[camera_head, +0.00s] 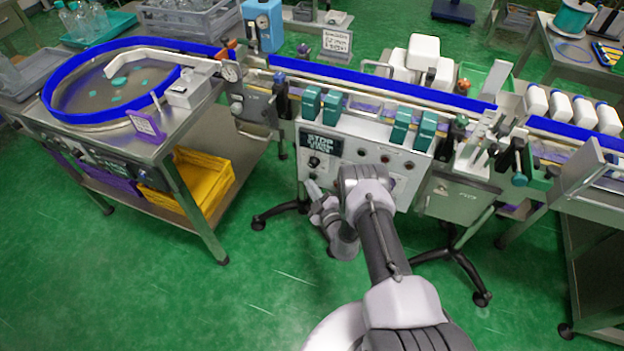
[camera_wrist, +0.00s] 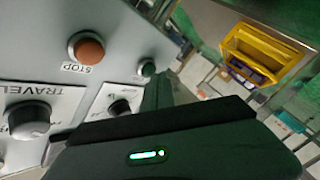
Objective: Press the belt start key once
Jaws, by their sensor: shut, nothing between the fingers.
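The grey-white control panel (camera_head: 345,148) hangs on the front of the conveyor, with a row of small knobs and buttons. In the wrist view the panel looks turned over. It shows an orange-red button (camera_wrist: 87,49) labelled STOP and a small green key (camera_wrist: 147,68) near it. I cannot read a label for the green key. My gripper (camera_head: 313,188) is shut and empty, low at the panel's left part. In the wrist view its dark fingers (camera_wrist: 158,93) reach toward the panel close to the green key. I cannot tell whether they touch it.
Teal clamps (camera_head: 330,104) stand above the panel. A steel table (camera_head: 185,165) with a yellow crate (camera_head: 202,178) stands left. Green floor is free in front.

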